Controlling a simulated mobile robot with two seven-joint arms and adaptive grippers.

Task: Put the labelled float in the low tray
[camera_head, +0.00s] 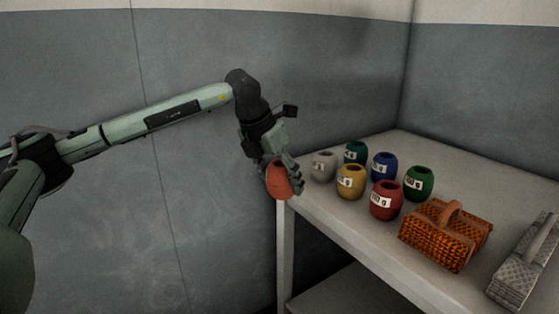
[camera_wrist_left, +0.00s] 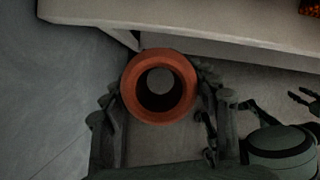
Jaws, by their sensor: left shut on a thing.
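My left gripper (camera_head: 280,174) is shut on an orange-red float (camera_head: 279,182), held just off the left corner of the table. In the left wrist view the float's round open mouth (camera_wrist_left: 130,90) faces the camera between the fingers. No label shows on its visible side. Several labelled floats stand on the table: grey (camera_head: 323,167), yellow (camera_head: 350,183), red (camera_head: 385,201), teal (camera_head: 355,153), blue (camera_head: 383,167) and green (camera_head: 418,184). Dark prongs at the left wrist view's right edge may be my right gripper (camera_wrist_left: 304,98).
An orange woven basket with a handle (camera_head: 444,236) and a grey handled basket (camera_head: 524,264) stand nearer on the table (camera_head: 480,165). A lower shelf (camera_head: 345,294) shows beneath. Grey walls close in behind; the tabletop's back right is clear.

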